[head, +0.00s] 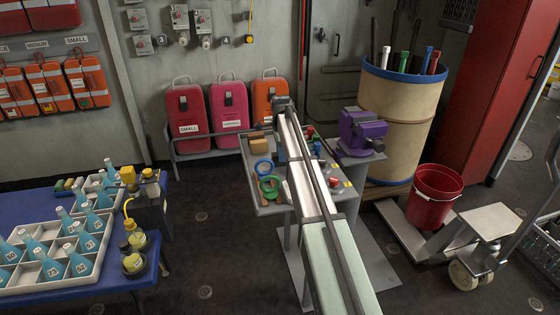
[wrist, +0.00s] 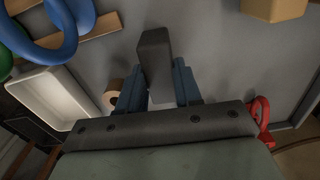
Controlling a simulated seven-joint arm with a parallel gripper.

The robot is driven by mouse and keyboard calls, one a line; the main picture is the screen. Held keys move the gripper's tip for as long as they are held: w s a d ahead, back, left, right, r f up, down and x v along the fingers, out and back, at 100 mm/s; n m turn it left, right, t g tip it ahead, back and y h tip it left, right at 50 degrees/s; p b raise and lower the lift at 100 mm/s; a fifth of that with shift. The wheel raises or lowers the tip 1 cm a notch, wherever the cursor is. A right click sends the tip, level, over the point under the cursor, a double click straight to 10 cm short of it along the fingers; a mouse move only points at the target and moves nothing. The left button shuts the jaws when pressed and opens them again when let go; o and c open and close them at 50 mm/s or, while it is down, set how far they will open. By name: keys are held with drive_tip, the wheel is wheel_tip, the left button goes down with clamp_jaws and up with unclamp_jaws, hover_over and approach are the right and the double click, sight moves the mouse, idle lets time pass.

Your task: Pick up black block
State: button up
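The black block (wrist: 155,46) is a dark, long block near the top middle of the wrist view. My gripper (wrist: 161,82) has two blue fingers, one on each side of the block. No gap shows between the fingers and the block, so the gripper looks shut on it. Whether the block touches the table cannot be told. In the head view my arm hides the block and most of the gripper.
A white tray (wrist: 50,97), a tape roll (wrist: 113,97) and a red object (wrist: 262,118) lie near the gripper.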

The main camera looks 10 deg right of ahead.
clamp_jaws()
drive_tip(key=shift+r, duration=0.1)
drive_tip(key=shift+r, duration=2.15)
drive_tip(key=shift+r, duration=0.1)
drive_tip(key=shift+r, duration=1.9)
